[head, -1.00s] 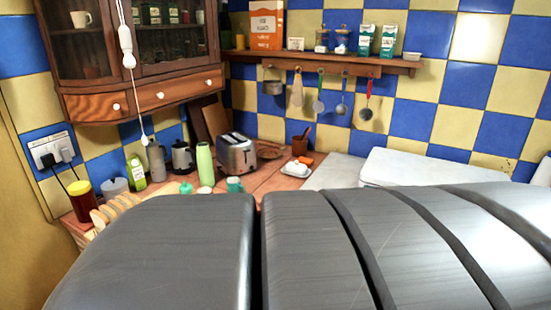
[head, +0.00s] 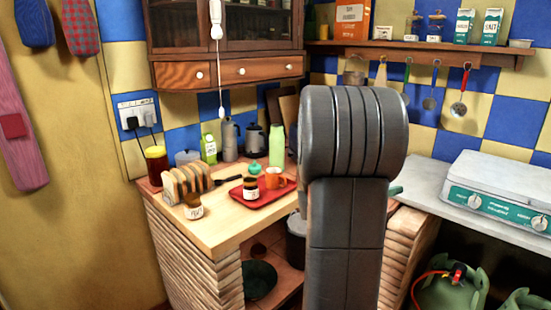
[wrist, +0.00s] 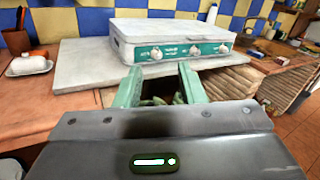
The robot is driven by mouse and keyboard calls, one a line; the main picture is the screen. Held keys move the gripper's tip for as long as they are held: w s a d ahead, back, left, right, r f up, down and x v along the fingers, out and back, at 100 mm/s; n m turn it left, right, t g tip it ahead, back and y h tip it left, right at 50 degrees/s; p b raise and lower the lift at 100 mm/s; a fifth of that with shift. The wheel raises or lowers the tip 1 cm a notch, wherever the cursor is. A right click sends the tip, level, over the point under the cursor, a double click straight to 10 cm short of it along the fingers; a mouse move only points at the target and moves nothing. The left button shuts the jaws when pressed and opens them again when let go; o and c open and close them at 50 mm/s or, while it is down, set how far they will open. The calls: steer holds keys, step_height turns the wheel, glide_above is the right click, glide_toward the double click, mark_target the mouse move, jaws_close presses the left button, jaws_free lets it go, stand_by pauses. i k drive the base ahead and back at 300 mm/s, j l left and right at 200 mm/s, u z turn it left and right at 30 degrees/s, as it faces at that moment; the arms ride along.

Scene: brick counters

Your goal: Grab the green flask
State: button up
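The green flask (head: 277,145) is a tall, pale green bottle with a whitish cap. It stands upright at the back of the wooden counter in the head view, just left of my arm and behind a red tray. It is not in the wrist view. My gripper (wrist: 158,84) shows in the wrist view with its two green fingers apart and no object held between them. It points at the front of the white stove and is well away from the flask. In the head view my arm hides most of the gripper.
The red tray (head: 238,193) holds a jar and an orange mug (head: 275,178). A toast rack (head: 186,184) and a small jar stand left of it. A kettle (head: 254,140) and grey bottle (head: 229,139) flank the flask's left. The stove (head: 497,190) sits right.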

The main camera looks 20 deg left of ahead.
mark_target(277, 137)
steer(key=i+u, duration=0.15)
steer(key=u, duration=0.2)
steer(key=i+u, duration=0.2)
steer(key=u, duration=0.2)
steer(key=i+u, duration=0.15)
steer(key=u, duration=0.2)
steer(key=i+l+u, duration=0.25)
steer(key=i+l, duration=0.65)
